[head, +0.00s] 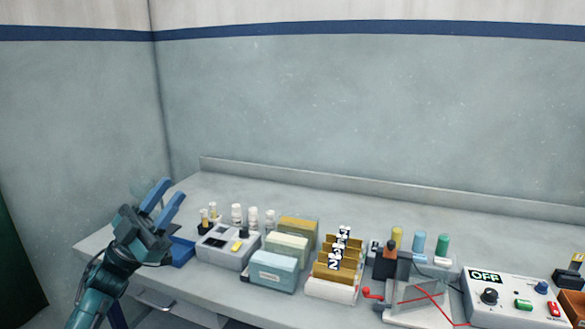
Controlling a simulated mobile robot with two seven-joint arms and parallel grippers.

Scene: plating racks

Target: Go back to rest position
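My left gripper (167,200) is at the left of the head view, raised over the left end of the workbench. Its two blue fingers point up and to the right and are spread apart, with nothing between them. A small blue tray (182,252) lies on the bench just right of and below the gripper, partly hidden by it. My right gripper is not in the head view.
The grey bench (300,186) holds a grey device (228,247), several small white bottles (237,215), stacked boxes (272,271), a rack with labelled slots (337,262), coloured cylinders (419,243) and a control box reading OFF (515,298). The bench's back strip is clear.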

